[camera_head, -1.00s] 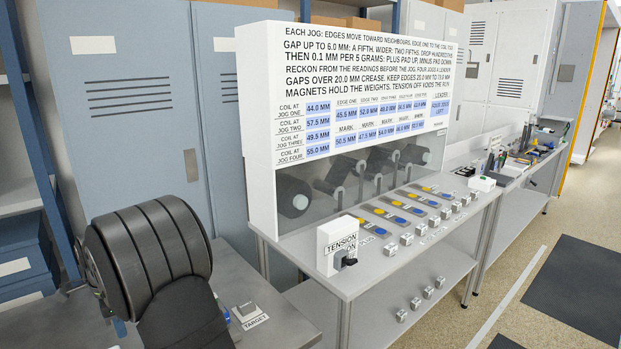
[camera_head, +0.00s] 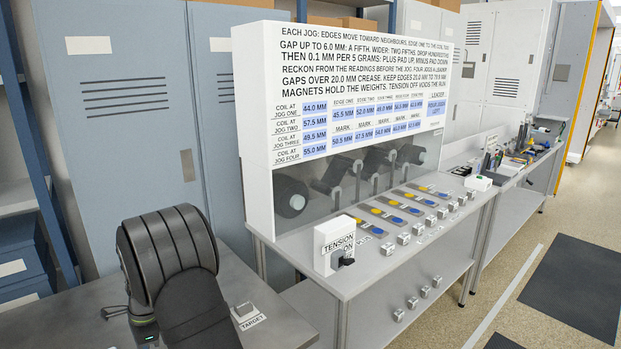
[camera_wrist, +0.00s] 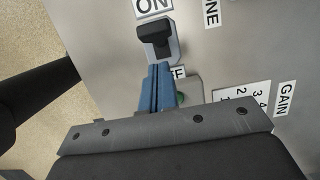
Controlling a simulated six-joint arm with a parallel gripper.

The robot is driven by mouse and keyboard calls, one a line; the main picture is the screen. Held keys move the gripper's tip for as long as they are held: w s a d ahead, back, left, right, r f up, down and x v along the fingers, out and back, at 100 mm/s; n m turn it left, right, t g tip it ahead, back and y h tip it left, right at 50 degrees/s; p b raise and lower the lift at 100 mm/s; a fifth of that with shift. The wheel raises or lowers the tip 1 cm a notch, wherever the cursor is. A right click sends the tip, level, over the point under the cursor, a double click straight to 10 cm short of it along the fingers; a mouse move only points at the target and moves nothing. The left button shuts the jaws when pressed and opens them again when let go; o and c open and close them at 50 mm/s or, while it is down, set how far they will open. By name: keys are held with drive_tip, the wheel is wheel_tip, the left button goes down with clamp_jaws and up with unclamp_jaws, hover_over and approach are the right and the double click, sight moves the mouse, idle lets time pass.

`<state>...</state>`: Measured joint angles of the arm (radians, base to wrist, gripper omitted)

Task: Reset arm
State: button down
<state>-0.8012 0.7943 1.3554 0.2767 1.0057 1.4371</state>
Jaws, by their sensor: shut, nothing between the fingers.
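My gripper (camera_wrist: 158,72) shows in the wrist view as two blue fingers pressed together, with nothing between them. Its tips are just below a black switch knob (camera_wrist: 154,35) on a grey plate, beside an "ON" label. I cannot tell whether the tips touch the knob. A partly covered "OFF" label and a green spot (camera_wrist: 181,98) lie beside the fingers. In the head view my black arm stands at the lower left above a grey bench, and it hides the gripper.
A grey button by a "TARGET" label (camera_head: 253,321) is right of my arm. A white box with a "TENSION ON" label and black knob (camera_head: 342,259) stands at the front corner of the machine table. Weights (camera_head: 403,239) line that table. Blue-grey cabinets (camera_head: 125,120) stand behind.

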drive_tip(key=shift+w+d+f+g+y, duration=0.5)
drive_tip(key=shift+w+d+g+y, duration=0.05)
drive_tip(key=shift+g+y, duration=0.35)
drive_tip(key=shift+w+d+f+g+y, duration=0.45)
drive_tip(key=shift+w+d+g+y, duration=0.1)
drive_tip(key=shift+g+y, duration=0.35)
drive_tip(key=shift+w+d+r, duration=0.1)
drive_tip(key=shift+r, duration=0.25)
drive_tip(key=c, duration=2.1)
unclamp_jaws()
